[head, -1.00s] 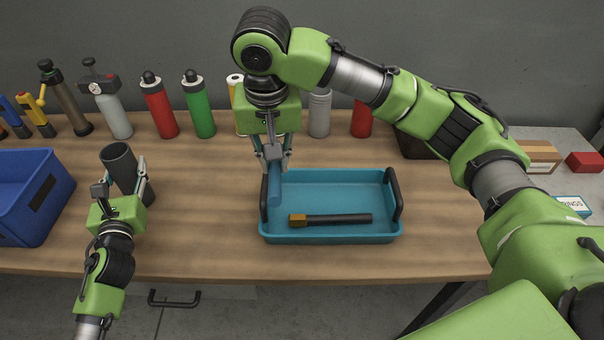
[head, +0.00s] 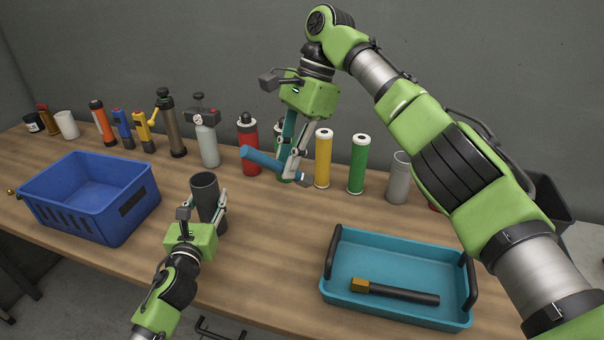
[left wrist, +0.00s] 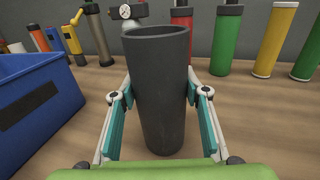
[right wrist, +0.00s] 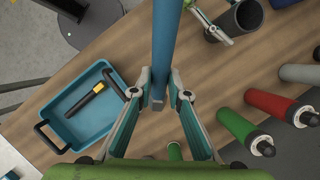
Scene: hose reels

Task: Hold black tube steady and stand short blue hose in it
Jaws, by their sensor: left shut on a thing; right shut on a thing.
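The black tube (head: 206,190) stands upright on the table, its open mouth up. My left gripper (head: 203,207) is shut around it from both sides; the left wrist view shows the tube (left wrist: 160,95) between the two fingers. My right gripper (head: 292,168) is shut on the short blue hose (head: 262,160) near one end. The hose is raised above the table, lying nearly level, its free end pointing left, to the right of and behind the tube. In the right wrist view the hose (right wrist: 167,35) runs out past the top edge, and the tube (right wrist: 241,18) shows at upper right.
A blue crate (head: 125,215) stands left of the tube. A teal tray (head: 345,245) with a dark-handled tool (head: 400,293) sits at right. Several bottles and cylinders, including a red one (head: 248,150) and a yellow one (head: 323,160), line the back. The table between tube and tray is clear.

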